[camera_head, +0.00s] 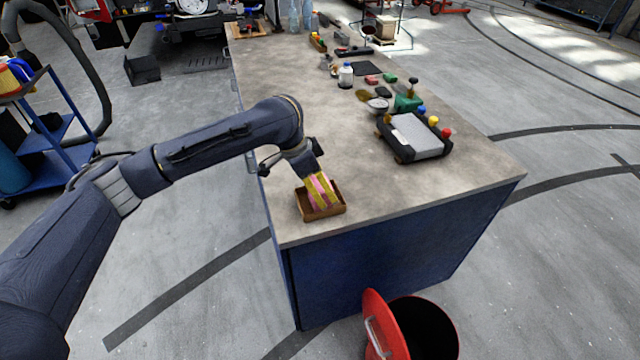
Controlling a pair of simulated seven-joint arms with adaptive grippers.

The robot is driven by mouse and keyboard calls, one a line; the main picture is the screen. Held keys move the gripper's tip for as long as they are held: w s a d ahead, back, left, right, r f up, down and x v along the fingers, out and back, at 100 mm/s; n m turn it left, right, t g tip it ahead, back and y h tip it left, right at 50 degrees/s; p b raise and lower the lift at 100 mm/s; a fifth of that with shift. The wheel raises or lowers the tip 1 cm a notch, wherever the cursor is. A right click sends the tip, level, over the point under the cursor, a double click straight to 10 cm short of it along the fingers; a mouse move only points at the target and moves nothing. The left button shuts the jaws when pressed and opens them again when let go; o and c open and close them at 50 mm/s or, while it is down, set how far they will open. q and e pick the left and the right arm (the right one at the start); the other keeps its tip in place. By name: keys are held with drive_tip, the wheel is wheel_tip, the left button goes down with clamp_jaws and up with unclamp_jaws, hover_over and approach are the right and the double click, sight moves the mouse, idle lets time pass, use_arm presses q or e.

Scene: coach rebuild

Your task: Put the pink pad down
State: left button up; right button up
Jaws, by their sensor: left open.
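My left gripper (320,192) reaches in from the left and points down into a small brown tray (335,211) near the table's front left corner. The gripper is open, with yellow fingers. The pink pad (318,188) shows as pink between the yellow fingers, at or just inside the tray. I cannot tell whether it rests on the tray floor, as the fingers and tray wall hide its lower part. My right gripper is not in view.
A grey-topped device (416,137) with coloured knobs stands right on the table (390,190). A white bottle (345,76), a green object (407,103) and small red and green blocks lie further back. A red bin (375,325) stands on the floor in front.

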use_arm(q)
drive_tip(key=v, duration=1.2)
drive_tip(key=shift+r, duration=0.2)
